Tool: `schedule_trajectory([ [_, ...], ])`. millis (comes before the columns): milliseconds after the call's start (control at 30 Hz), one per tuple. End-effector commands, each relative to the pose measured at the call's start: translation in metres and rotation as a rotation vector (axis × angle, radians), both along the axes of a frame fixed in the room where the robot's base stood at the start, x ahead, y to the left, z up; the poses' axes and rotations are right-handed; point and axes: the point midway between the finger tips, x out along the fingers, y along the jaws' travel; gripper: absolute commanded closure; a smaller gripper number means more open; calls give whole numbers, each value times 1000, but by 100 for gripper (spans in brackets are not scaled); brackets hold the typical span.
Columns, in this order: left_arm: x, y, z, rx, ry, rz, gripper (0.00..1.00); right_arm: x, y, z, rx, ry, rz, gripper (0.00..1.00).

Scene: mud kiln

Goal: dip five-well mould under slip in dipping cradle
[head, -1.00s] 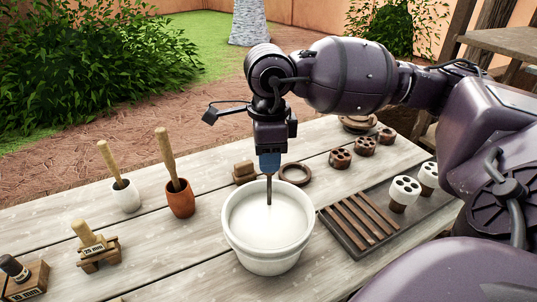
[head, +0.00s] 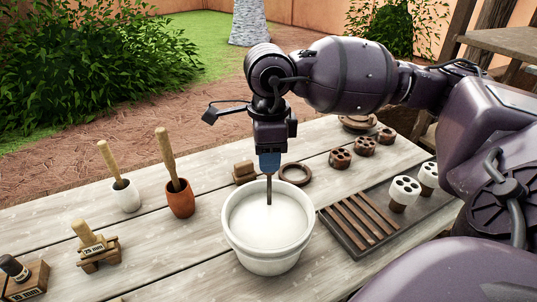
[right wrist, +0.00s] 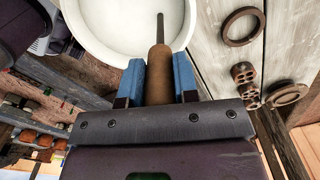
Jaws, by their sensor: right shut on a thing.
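My right gripper (head: 269,165) is shut on the brown handle (right wrist: 158,75) of the dipping cradle, above the white bucket (head: 267,258). The cradle's thin dark rod (head: 269,190) goes straight down into the white slip (head: 246,222), near the middle of the bucket. The lower end of the cradle is hidden under the slip. No mould shows on it, and I cannot tell what it holds down there. My left gripper is not in view.
Right of the bucket is a dark slatted tray (head: 340,238) with two white welled moulds (head: 404,192). Brown moulds (head: 340,158) stand behind, near a brown ring (head: 295,174). Left are a white pot (head: 126,198), terracotta pot (head: 180,200) and marked stamps (head: 98,251).

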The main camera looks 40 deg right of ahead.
Motion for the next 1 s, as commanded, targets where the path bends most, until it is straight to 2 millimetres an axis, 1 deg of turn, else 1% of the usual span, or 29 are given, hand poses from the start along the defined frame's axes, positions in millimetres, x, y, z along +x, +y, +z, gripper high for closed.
schedule_trajectory([
  [200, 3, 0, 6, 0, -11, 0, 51, 0, 0, 11, 1, -6, 0, 100],
  [1000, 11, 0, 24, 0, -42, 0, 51, 0, 0, 42, 1, -4, 0, 100],
])
